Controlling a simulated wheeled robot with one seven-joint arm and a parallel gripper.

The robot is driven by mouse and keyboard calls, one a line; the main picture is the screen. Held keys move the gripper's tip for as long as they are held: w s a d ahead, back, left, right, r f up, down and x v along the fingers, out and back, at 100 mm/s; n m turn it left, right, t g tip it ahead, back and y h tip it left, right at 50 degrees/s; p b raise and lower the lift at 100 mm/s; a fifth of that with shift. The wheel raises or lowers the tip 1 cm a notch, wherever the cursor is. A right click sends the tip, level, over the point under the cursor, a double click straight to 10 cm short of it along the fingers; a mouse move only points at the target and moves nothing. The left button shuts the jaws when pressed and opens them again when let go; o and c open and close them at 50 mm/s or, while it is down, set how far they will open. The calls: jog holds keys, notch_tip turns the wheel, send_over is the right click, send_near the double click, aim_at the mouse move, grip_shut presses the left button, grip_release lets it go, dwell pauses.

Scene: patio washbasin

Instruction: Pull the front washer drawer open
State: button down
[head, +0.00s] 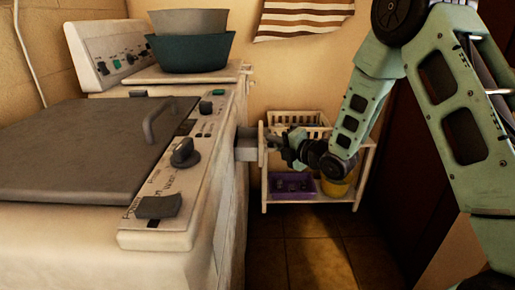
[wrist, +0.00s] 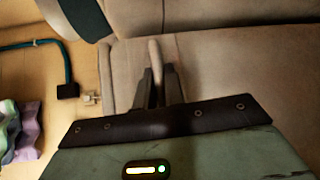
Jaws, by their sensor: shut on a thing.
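The beige washer (head: 190,235) fills the left of the head view, with its dark lid shut. Its front drawer (head: 246,149) sticks out a little from the side facing my arm, with a gap behind its pale front. My gripper (head: 272,143) reaches it from the right and meets the drawer front. In the wrist view, my two dark fingers (wrist: 158,88) are closed on the pale upright drawer handle (wrist: 155,55). The drawer front (wrist: 129,72) shows beside the handle. The drawer's inside is hidden.
A white shelf rack (head: 310,198) with a basket (head: 300,118), a purple tray (head: 291,184) and a yellow pot (head: 336,188) stands behind my gripper. Bowls (head: 190,52) sit at the washer's back. Tiled floor (head: 305,262) is clear in front.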

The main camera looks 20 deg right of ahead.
jog(key=d, duration=0.1)
jog(key=s+d, duration=0.1)
jog(key=d, duration=0.1)
jog(key=shift+d, duration=0.1)
jog(key=c, duration=1.8)
grip_release()
